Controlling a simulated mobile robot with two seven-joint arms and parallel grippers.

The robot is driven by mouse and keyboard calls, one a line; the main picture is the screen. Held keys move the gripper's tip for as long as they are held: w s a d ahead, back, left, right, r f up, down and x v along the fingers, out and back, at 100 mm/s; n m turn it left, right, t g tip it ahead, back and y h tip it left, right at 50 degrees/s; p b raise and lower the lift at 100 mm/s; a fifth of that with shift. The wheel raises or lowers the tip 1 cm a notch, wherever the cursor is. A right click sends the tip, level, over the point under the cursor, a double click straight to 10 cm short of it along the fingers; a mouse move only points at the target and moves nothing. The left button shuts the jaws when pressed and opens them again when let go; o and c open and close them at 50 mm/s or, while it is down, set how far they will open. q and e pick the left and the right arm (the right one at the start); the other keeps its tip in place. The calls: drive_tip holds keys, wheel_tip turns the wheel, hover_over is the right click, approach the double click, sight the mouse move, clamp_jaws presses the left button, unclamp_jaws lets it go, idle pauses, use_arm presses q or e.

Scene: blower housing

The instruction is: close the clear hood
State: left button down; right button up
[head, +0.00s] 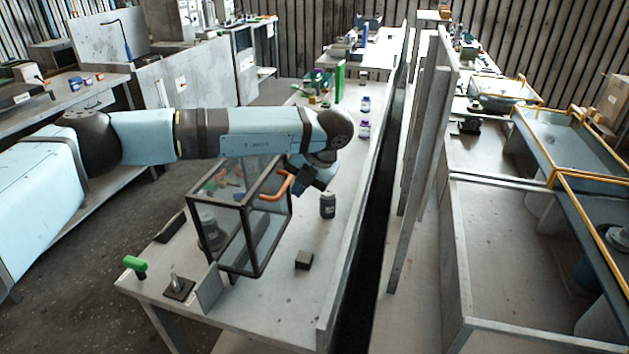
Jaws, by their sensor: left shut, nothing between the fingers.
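The clear hood (272,229) is a dark-framed box with see-through panels at the near left of the long workbench. An orange handle (277,188) sits on its upper right side. A dark round part (210,232) shows through the left panels. My left arm reaches in from the left above the hood. My left gripper (310,182) is just right of the orange handle, shut and empty. Whether it touches the handle I cannot tell. My arm hides part of the hood's far top edge. My right gripper is not in view.
On the workbench (345,150) stand a dark jar (327,205) and a small dark block (303,260) right of the hood. Upright grey panels (425,130) stand beyond the bench's right side.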

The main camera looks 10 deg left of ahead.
use_arm(q)
drive_tip(key=shift+a, duration=0.45)
drive_tip(key=shift+r, duration=0.1)
